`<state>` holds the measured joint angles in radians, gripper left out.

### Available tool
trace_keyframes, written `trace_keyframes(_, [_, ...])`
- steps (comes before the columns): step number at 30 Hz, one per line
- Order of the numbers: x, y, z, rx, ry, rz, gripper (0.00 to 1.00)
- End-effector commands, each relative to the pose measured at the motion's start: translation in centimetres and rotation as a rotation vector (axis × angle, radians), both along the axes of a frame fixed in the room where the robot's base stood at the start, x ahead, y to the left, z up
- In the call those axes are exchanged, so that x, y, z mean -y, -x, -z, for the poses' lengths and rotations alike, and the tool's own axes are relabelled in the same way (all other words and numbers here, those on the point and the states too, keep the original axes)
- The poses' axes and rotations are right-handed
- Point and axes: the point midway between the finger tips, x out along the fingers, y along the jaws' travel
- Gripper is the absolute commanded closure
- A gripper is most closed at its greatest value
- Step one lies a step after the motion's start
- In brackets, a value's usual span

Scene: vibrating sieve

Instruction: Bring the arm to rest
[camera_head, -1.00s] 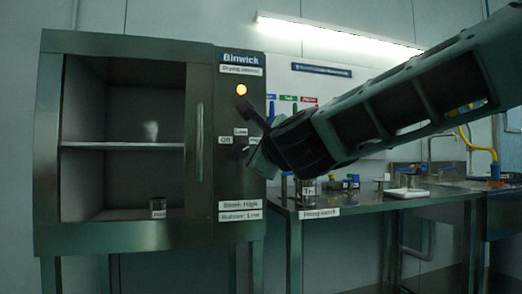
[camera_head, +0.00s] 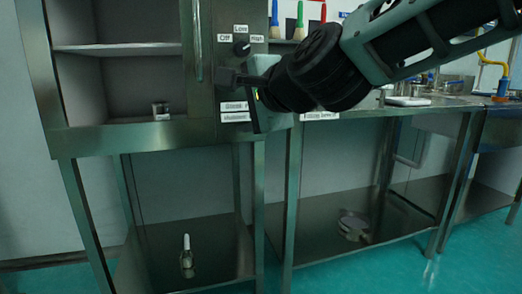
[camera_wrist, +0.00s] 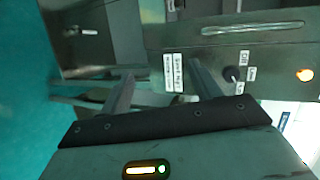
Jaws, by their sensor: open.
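My gripper (camera_head: 232,77) is at the end of my arm, which reaches in from the upper right in the head view. It appears in front of the drying cabinet's control panel, just below the knob (camera_head: 241,48). In the wrist view its two fingers (camera_wrist: 165,85) are spread apart with nothing between them. The knob (camera_wrist: 232,74) and the lit amber lamp (camera_wrist: 304,75) lie to the right of the fingers there. I cannot tell the exact gap between the gripper and the panel.
The drying cabinet's open compartment (camera_head: 110,85) holds a small jar (camera_head: 160,110). A bottle (camera_head: 186,255) stands on the shelf below. A round pan-like item (camera_head: 353,225) lies under the bench (camera_head: 400,108) at right. Brushes (camera_head: 298,22) hang behind. The front floor at right is clear.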

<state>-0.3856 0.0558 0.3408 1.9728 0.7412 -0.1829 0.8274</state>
Motion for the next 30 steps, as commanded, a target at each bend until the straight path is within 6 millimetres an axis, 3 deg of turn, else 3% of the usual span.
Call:
trace_keyframes(1, [0.1,2.3,3.0,-0.012,0.138,-0.096,0.37])
trace_keyframes(5, [1.4,8.3,10.2,-0.036,0.486,-0.371,0.37])
trace_keyframes(9, [5.0,14.8,16.9,-0.072,0.803,-0.674,0.37])
trace_keyframes(15, [11.1,22.1,22.8,-0.127,1.11,-1.04,0.37])
trace_keyframes(22, [18.3,28.3,26.1,-0.2,1.334,-1.397,0.37])
trace_keyframes(24, [17.7,27.8,23.4,-0.191,1.324,-1.378,0.37])
trace_keyframes(30, [17.6,27.8,19.1,-0.192,1.32,-1.373,0.37])
